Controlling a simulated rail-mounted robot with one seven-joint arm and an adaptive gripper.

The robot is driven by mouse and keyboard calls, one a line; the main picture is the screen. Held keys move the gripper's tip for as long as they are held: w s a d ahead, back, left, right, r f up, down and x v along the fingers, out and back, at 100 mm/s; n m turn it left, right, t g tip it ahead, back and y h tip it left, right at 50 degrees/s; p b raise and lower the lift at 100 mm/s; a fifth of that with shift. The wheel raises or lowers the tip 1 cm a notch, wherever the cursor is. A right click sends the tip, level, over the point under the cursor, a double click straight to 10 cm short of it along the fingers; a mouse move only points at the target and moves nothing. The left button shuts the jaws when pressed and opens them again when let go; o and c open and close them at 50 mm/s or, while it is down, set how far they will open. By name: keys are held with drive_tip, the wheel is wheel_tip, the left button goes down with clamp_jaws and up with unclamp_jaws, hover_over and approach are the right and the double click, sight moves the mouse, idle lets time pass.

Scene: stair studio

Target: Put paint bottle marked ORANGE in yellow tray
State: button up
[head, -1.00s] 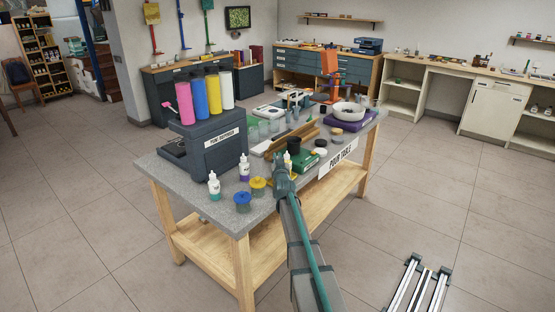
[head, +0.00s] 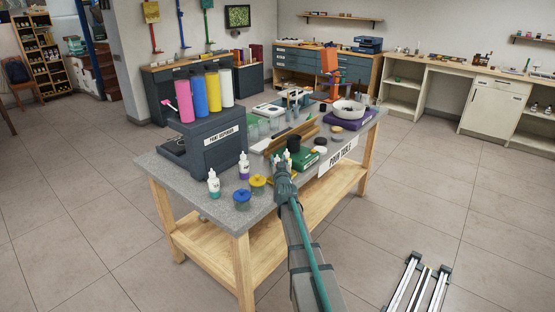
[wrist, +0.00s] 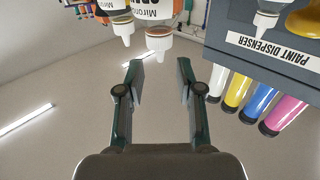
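My gripper (wrist: 158,72) is open and empty in the wrist view, its two fingers apart. Just past the fingertips, a white-capped paint bottle (wrist: 151,10) reaches in from the top edge with an orange-red band by its cap. A second bottle (wrist: 115,7) is left of it. Both labels are cut off, so I cannot tell which is marked ORANGE. In the head view my gripper (head: 284,178) is at the table's near edge, in front of small white bottles (head: 276,160) that it partly hides. I cannot make out a yellow tray.
The paint dispenser (head: 210,143) stands left on the pour table (head: 160,159). A green box (head: 307,160) is right of my gripper.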

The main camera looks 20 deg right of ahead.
drive_tip(key=b+v, duration=0.1)
drive_tip(key=v, duration=0.7)
drive_tip(key=shift+s, duration=0.15)
